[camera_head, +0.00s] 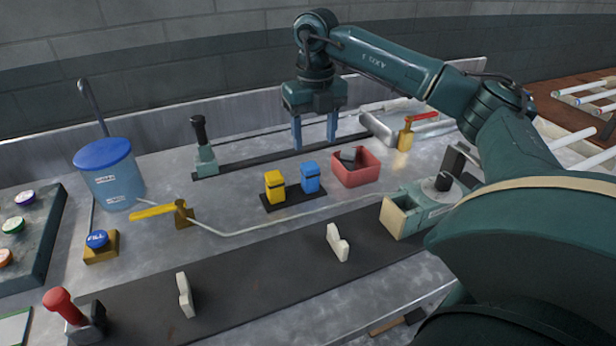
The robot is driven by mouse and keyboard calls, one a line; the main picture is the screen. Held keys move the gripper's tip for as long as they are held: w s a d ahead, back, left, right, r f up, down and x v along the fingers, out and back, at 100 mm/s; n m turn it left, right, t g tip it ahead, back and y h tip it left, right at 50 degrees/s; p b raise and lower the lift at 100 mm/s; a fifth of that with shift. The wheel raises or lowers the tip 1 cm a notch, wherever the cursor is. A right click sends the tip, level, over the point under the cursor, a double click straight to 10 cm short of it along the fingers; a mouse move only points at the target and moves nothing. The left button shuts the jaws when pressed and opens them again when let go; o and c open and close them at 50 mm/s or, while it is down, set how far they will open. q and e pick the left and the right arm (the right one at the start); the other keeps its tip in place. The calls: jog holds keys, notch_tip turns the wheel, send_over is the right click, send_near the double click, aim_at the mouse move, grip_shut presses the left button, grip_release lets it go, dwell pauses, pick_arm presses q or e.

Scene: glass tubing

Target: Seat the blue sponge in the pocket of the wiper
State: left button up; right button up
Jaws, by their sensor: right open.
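The blue sponge (310,178) stands upright in a small black holder (292,197), to the right of a yellow block (275,187). My right gripper (315,142) is open and empty, its two fingers pointing down. In the picture it is above and slightly right of the blue sponge, apart from it. A teal block with a black knob and a pale, box-like left end (393,216) sits at the right end of the dark strip; it may be the wiper, but I cannot be sure. The inside of its pale end is hard to make out. My left gripper is not in view.
A red bin (356,170) with dark items stands right of the sponge. A teal lever with a black grip (204,155) is at the rail's left end. Two pale upright pieces (337,243) stand on the dark strip (255,265). A blue-lidded bucket (110,175) is at left.

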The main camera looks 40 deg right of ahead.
aim_at(310, 165)
jog(key=shift+w+a+f, duration=0.1)
jog(key=shift+a+f, duration=0.1)
jog(key=shift+f, duration=1.5)
jog(key=shift+w+a+f, duration=0.1)
jog(key=shift+a+f, duration=0.1)
jog(key=shift+f, duration=1.45)
jog(key=c, duration=1)
